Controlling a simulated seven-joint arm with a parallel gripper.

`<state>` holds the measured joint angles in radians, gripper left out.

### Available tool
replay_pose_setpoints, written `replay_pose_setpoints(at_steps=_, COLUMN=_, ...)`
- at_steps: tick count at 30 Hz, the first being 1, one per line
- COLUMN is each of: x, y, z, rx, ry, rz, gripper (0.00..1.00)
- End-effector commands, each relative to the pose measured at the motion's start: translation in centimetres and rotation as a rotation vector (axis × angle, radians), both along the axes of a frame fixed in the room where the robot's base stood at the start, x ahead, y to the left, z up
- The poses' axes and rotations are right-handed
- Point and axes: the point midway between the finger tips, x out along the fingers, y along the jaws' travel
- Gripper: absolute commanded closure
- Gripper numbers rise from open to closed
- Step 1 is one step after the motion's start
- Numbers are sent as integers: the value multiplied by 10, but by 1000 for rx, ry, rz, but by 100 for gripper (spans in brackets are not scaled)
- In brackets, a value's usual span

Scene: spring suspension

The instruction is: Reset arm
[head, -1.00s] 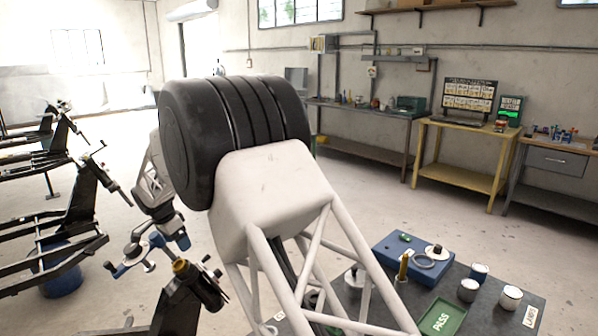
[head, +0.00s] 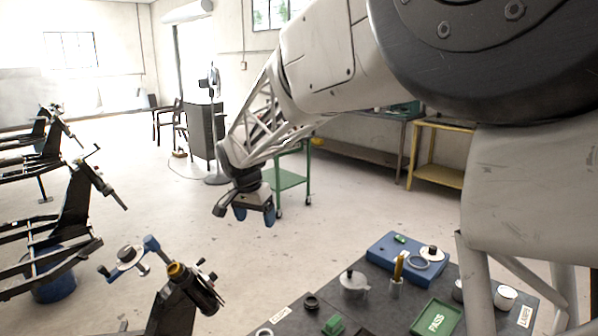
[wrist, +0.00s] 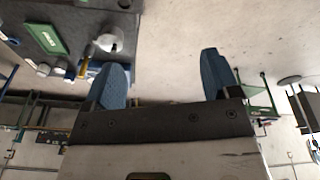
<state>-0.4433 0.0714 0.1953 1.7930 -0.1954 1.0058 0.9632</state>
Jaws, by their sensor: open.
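My gripper (head: 255,213) hangs in the air in the middle of the head view, with its blue fingers pointing down. It is above the floor, behind the bench top and apart from everything. In the wrist view my gripper (wrist: 165,80) shows two blue fingers spread wide with nothing between them. The arm reaches in from the upper right and hides part of the back benches. The spring suspension assembly (head: 195,288) stands at the lower middle, tilted, with a brass-coloured ring at its top and a blue-ended lever beside it.
The dark bench top (head: 375,308) at the lower right holds a blue tray (head: 383,250), a green PASS plate (head: 436,318), a metal lidded piece (head: 353,281) and small parts. More black frames (head: 75,215) stand at the left. A green cart (head: 290,180) stands behind. The floor between is clear.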

Motion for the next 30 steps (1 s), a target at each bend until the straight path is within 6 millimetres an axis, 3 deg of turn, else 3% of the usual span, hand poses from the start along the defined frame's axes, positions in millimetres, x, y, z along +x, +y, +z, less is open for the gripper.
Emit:
replay_pose_setpoints(at_steps=3, x=-20, y=-33, z=12, rx=6, ry=1, rz=22, gripper=18)
replay_pose_setpoints(at_steps=12, x=-77, y=-105, z=33, rx=18, ry=0, rz=89, gripper=18)
replay_pose_setpoints(at_steps=30, x=-210, y=-219, z=41, rx=33, ry=-15, rz=225, gripper=18)
